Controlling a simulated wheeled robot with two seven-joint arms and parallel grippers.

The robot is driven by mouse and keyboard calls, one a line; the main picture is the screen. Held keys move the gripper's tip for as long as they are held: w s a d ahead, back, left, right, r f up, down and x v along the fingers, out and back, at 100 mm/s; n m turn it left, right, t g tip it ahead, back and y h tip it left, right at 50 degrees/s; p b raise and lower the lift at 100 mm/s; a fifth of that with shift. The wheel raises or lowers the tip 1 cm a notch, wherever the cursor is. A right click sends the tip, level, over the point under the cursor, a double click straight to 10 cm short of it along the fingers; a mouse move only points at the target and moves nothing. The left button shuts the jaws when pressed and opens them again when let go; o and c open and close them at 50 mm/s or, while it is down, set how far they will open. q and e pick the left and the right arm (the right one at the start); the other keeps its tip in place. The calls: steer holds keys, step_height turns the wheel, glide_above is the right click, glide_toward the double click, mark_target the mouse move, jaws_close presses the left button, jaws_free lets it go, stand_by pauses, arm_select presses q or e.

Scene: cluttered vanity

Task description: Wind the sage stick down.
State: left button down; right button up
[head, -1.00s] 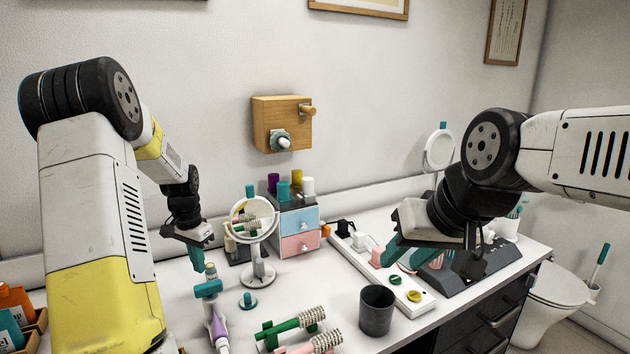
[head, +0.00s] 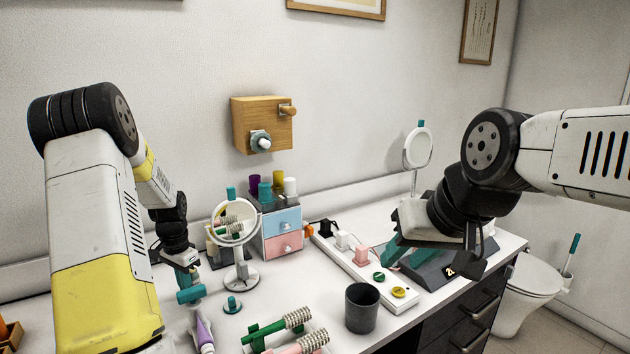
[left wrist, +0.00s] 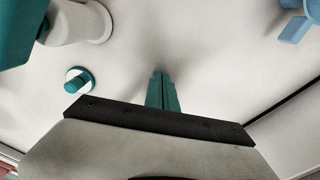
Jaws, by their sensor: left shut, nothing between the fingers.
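I cannot tell for certain which thing is the sage stick. A short teal piece on a round base (head: 232,305) stands on the vanity in front of the mirror, and it also shows in the left wrist view (left wrist: 78,78). My left gripper (head: 189,281) is low at the left, over a teal-headed lavender item (head: 203,331). Its teal fingers are together in the left wrist view (left wrist: 163,92), with nothing seen between them. My right gripper (head: 404,260) is over the grey stand at the right, its fingers apart, seemingly empty.
A round mirror (head: 235,222) and small drawers (head: 283,223) stand behind. A dark cup (head: 362,308), green-handled brush (head: 277,328) and power strip (head: 365,275) occupy the front and middle. A wooden box (head: 262,126) with knobs is on the wall.

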arm_select(q)
steer(key=shift+w+d, duration=0.1)
steer(key=shift+w, duration=0.1)
stand_by(0.6)
steer(key=shift+w, duration=0.1)
steer(key=shift+a, duration=0.25)
steer(key=shift+s+a+r, duration=0.1)
steer(key=shift+s+r, duration=0.05)
steer(key=shift+s, duration=0.15)
steer(key=shift+s+r, duration=0.1)
steer(key=shift+r, duration=2.75)
